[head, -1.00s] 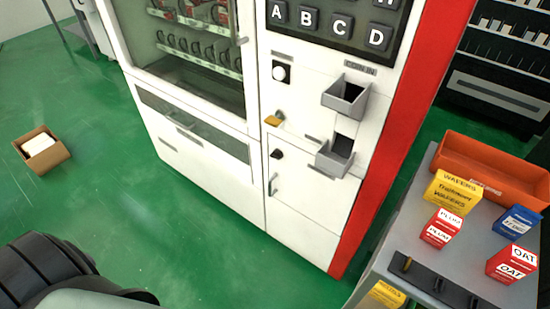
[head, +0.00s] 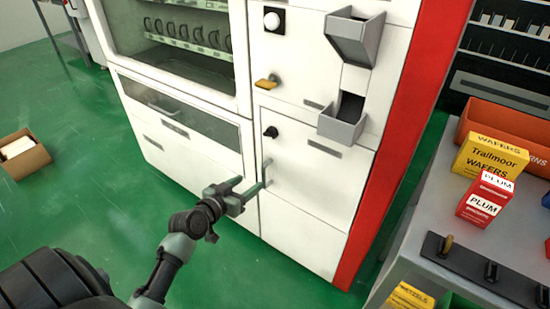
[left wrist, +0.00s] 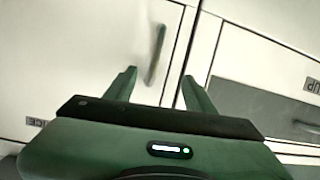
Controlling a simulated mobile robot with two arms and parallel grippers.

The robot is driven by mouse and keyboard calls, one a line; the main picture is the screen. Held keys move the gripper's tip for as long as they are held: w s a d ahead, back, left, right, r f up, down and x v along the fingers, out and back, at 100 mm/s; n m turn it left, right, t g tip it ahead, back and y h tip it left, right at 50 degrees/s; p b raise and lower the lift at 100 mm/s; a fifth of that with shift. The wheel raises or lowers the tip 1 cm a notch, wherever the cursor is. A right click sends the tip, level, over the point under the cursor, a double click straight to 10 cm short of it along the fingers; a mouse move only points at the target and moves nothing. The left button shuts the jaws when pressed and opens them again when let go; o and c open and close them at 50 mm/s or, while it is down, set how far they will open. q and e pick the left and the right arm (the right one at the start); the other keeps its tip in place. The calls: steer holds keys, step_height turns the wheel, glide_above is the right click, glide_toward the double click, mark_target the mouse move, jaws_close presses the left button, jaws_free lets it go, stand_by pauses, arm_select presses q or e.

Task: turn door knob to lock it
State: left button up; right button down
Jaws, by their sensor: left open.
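The vending machine's small lower door (head: 312,185) is shut in its white frame. A small black knob (head: 270,131) sits at that door's upper left. A slim upright grey handle (head: 266,167) is below the knob. My left gripper (head: 254,189) is low in front of the door's left edge, under the knob and near the handle's lower end. In the left wrist view, the open fingers (left wrist: 160,82) point at the door, and the handle (left wrist: 156,54) shows ahead between their lines. I cannot tell whether they touch it. The knob is not clear there. My right gripper is out of view.
A yellow lever (head: 267,83) and two grey bins, the lower one (head: 342,118), stick out above. A grey cart (head: 440,190) with boxes stands to the right. An open carton (head: 22,155) lies on the green floor at left.

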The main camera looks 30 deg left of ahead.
mark_target(268, 137)
arm_select(q)
step_height(268, 137, up, 12)
steer(key=d+m+t+h+b, duration=0.1)
steer(key=m+t+h+b, duration=0.1)
steer(key=t+b, duration=0.1)
steer(key=w, duration=0.4)
steer(key=w+d, duration=0.1)
steer(key=w, duration=0.2)
steer(key=shift+w+r, duration=0.1)
steer(key=shift+r, duration=0.2)
steer(key=shift+w+d, duration=0.1)
steer(key=shift+w, duration=0.4)
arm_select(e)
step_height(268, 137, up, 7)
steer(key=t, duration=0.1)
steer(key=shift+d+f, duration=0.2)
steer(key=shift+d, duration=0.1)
